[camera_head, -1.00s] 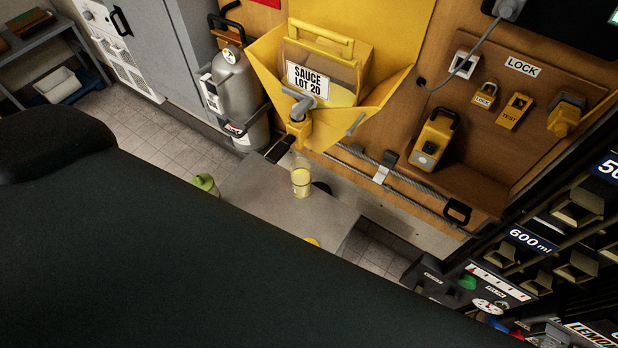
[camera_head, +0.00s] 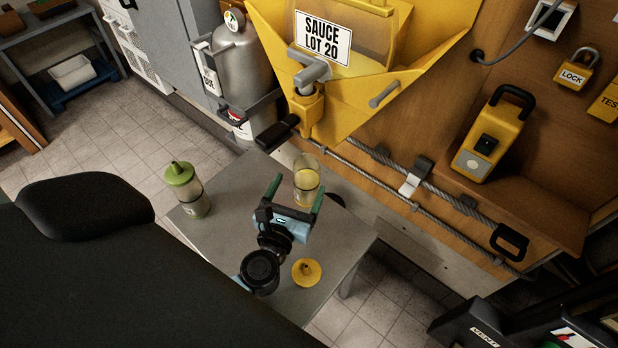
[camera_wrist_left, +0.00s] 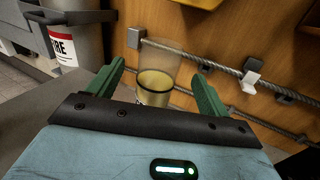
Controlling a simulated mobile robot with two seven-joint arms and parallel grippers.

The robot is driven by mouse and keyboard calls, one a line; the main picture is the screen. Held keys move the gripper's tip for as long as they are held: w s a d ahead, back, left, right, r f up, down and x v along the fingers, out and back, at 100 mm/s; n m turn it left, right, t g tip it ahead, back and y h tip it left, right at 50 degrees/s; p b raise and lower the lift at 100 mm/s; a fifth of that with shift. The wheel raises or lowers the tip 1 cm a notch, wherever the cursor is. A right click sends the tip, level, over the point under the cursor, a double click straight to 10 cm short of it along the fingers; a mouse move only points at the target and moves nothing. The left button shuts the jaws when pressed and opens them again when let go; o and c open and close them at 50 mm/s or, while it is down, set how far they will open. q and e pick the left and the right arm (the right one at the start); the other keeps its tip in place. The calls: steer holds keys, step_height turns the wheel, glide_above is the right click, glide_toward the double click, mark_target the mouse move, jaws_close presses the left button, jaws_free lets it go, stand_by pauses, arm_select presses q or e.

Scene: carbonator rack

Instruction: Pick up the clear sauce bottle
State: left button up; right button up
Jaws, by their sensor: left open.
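The clear sauce bottle (camera_head: 308,172) stands upright and open-topped on the small grey table (camera_head: 233,187), with yellow sauce in its lower part. My left gripper (camera_head: 299,186) is open at the bottle, with one green finger to each side in the picture. In the left wrist view the bottle (camera_wrist_left: 158,66) shows between the two spread fingers (camera_wrist_left: 158,72), with gaps at both sides. Its base is hidden there behind the gripper body. Whether the fingertips reach fully past it is hard to tell. My right gripper is not in view.
A yellow cap (camera_head: 307,272) lies on the table near the left wrist. A green-topped bottle (camera_head: 187,190) stands at the table's left. The yellow sauce hopper (camera_head: 371,95) with its grey tap overhangs behind the clear bottle. Cables (camera_head: 400,188) run along the wooden panel.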

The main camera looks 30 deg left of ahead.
mark_target(310, 159)
arm_select(q)
steer(key=shift+w+a+n, duration=0.1)
steer(key=shift+w+n, duration=0.05)
steer(key=shift+n, duration=0.15)
steer(key=shift+w+a, duration=0.1)
steer(key=shift+w, duration=0.3)
steer(key=shift+x, duration=0.8)
steer(key=shift+w, duration=0.15)
steer(key=x, duration=0.2)
steer(key=p+x, duration=0.1)
steer(key=x, duration=0.1)
steer(key=shift+w+r, duration=0.1)
steer(key=shift+r, duration=0.3)
steer(key=shift+w+a, duration=0.1)
steer(key=shift+w, duration=0.3)
steer(key=c, duration=1.7)
